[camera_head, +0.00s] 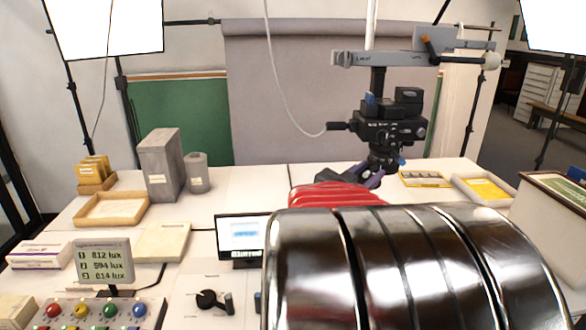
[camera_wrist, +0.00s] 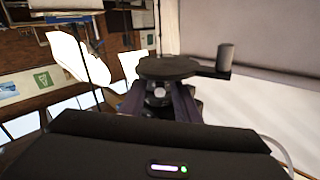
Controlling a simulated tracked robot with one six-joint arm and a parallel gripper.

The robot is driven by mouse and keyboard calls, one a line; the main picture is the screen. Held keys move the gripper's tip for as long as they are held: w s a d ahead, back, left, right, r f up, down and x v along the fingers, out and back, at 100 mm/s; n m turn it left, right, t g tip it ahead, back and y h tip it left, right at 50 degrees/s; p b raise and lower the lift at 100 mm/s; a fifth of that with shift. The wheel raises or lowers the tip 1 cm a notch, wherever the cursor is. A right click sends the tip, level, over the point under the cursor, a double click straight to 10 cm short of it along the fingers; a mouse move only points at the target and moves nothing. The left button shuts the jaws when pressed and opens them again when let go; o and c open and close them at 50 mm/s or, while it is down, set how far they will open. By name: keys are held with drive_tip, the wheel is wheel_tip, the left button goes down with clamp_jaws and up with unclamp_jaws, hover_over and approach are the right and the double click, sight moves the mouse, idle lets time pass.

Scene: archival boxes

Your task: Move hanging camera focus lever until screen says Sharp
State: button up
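The hanging camera (camera_head: 388,128) is a black body under a grey horizontal arm. A dark stub (camera_head: 340,126) sticks out to its left. The wrist view shows a dark round part (camera_wrist: 168,68) with a side arm ending in a knob (camera_wrist: 224,58), which looks like the focus lever. My gripper (camera_head: 354,177) is just below the camera. In the wrist view its purplish fingers (camera_wrist: 158,104) stand apart below the round part, and the knob is outside them to the right.
The lux display (camera_head: 104,262) and coloured buttons (camera_head: 97,312) are at front left. Grey boxes (camera_head: 161,165), a wooden tray (camera_head: 111,209) and a black table control (camera_head: 213,300) sit on the white table. Trays (camera_head: 484,189) lie at right. A thin cable (camera_head: 285,90) hangs beside the camera.

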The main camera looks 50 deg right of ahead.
clamp_jaws()
idle(0.3)
